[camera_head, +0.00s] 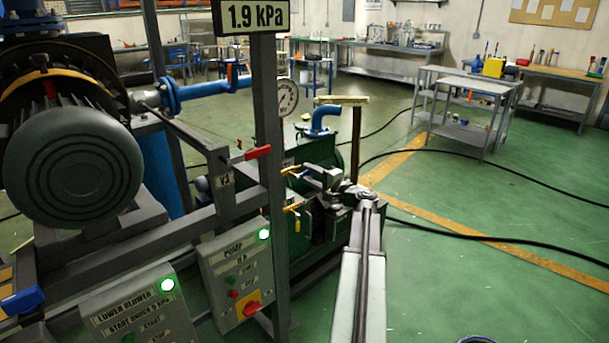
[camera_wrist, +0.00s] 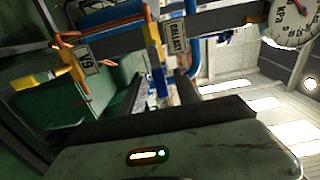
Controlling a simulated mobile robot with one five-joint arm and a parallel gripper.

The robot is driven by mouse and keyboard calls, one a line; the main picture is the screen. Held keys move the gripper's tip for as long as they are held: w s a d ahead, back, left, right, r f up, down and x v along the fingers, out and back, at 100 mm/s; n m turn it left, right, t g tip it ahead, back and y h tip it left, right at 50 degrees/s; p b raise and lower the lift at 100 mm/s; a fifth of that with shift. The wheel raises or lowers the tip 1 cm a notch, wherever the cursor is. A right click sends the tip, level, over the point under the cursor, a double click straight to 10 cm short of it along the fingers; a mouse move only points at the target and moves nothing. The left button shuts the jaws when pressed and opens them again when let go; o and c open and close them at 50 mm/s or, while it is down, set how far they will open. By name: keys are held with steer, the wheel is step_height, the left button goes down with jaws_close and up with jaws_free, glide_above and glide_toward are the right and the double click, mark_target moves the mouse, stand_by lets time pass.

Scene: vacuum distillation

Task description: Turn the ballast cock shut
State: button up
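In the head view the upper of two small yellow handles (camera_head: 290,170) appears to be this cock. My gripper (camera_head: 312,174) is just right of that handle, at the end of my arm. In the wrist view my gripper (camera_wrist: 161,77) has its two dark fingers apart, with a clear gap.
A second yellow handle (camera_wrist: 34,80) with its own tag is at the left in the wrist view. A red lever (camera_head: 257,152) tagged V3, a steel post, a dial gauge (camera_head: 287,97) and a pump control box (camera_head: 240,270) stand nearby. The display (camera_head: 254,16) reads 1.9 kPa. Floor at right is mostly clear, with cables.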

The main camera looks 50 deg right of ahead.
steer(key=shift+w+d, duration=0.25)
steer(key=shift+w, duration=0.65)
jaws_close()
stand_by(0.7)
